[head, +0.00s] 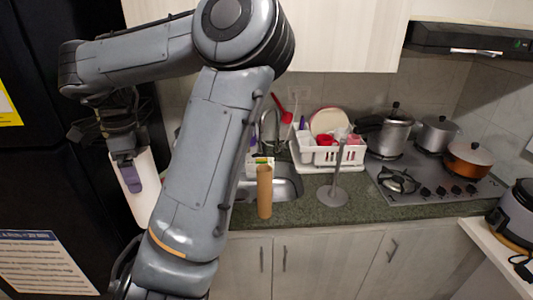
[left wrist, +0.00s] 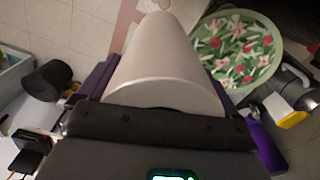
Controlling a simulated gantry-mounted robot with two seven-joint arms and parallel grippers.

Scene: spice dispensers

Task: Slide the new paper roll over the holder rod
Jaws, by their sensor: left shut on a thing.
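The new paper roll (head: 146,192) is white and hangs upright, slightly tilted, at the left in front of the dark fridge. My left gripper (head: 131,177) is shut on it, one purple finger showing across its side. In the left wrist view the white roll (left wrist: 160,62) fills the middle between the purple fingers of my left gripper (left wrist: 160,85). The holder rod (head: 336,165) stands upright and bare on its round grey base (head: 332,196) on the counter, well to the right of the roll. My right gripper is not in view.
A brown cardboard tube (head: 264,191) stands on the counter by the sink (head: 285,187), left of the holder. A white dish rack (head: 328,155) is behind the holder, and the stove (head: 425,180) with pots is to the right. My left arm crosses the middle of the view.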

